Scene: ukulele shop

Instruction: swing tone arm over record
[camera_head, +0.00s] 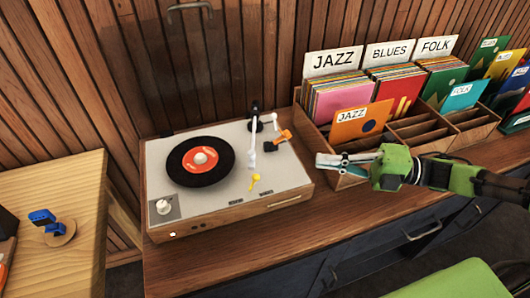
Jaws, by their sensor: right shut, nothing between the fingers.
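The turntable (285,177) stands on the wooden counter, with a pale top and wooden sides. A black record (181,176) with an orange label lies on it. The white tone arm (252,146) runs from a black pivot at the back toward the front, just right of the record and not over it. An orange part (280,136) and a small yellow part (254,181) sit near the arm. My right gripper (320,160) is shut and empty, right of the turntable in front of the record crate, apart from the tone arm. My left gripper is out of view.
A wooden crate (352,180) of record sleeves with JAZZ, BLUES and FOLK signs stands close to the turntable's right. A lighter wooden table (75,265) at left holds a small blue object (42,217). Slatted wood wall rises behind. The counter's front strip (215,256) is clear.

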